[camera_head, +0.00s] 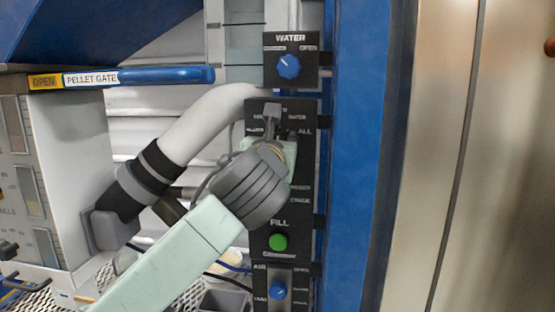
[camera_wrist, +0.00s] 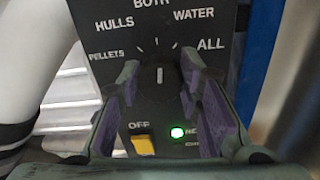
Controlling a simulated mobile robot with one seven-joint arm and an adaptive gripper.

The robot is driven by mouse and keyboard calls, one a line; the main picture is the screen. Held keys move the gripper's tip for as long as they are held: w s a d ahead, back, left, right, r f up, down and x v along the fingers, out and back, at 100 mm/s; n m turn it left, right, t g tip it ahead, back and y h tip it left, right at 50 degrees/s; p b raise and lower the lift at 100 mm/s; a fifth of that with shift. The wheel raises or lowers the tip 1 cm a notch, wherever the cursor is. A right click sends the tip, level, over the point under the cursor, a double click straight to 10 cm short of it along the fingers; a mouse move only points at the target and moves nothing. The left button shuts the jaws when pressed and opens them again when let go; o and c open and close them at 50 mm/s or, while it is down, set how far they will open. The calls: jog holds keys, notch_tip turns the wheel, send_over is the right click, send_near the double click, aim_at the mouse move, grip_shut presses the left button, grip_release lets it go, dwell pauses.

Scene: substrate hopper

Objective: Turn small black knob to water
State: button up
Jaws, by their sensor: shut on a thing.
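The small black knob (camera_wrist: 159,80) sits low on a black panel in the wrist view, with a white pointer line near its top. The line stands about upright, toward the BOTH mark. Labels PELLETS, HULLS, BOTH, WATER and ALL fan around it; WATER (camera_wrist: 194,13) is up and right of the knob. My gripper (camera_wrist: 160,88) has its purple-padded fingers on the left and right sides of the knob and is shut on it. In the head view my gripper (camera_head: 272,120) is at the upper part of the black panel (camera_head: 305,160) and hides the knob.
Below the knob are a yellow switch (camera_wrist: 143,145) and a lit green light (camera_wrist: 177,132). A separate blue WATER knob (camera_head: 289,66) sits above, a green FILL button (camera_head: 278,241) and blue AIR knob (camera_head: 277,290) below. A white pipe (camera_head: 205,122) passes left; a blue post (camera_head: 352,150) stands right.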

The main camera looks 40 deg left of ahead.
jog(key=m+b, duration=0.1)
jog(key=b, duration=0.1)
jog(key=shift+d+f+b, duration=0.1)
jog(key=shift+f+b, duration=0.3)
jog(key=m+b, duration=0.2)
jog(key=b, duration=0.1)
jog(key=shift+r, duration=0.1)
jog(key=shift+r+m+b, duration=0.25)
jog(key=shift+m+b, duration=1.3)
jog(key=shift+m, duration=0.25)
jog(key=o, duration=1.2)
jog(key=shift+s, duration=0.1)
jog(key=v, duration=1.1)
jog(key=shift+s+d, duration=0.25)
jog(key=shift+s, duration=0.1)
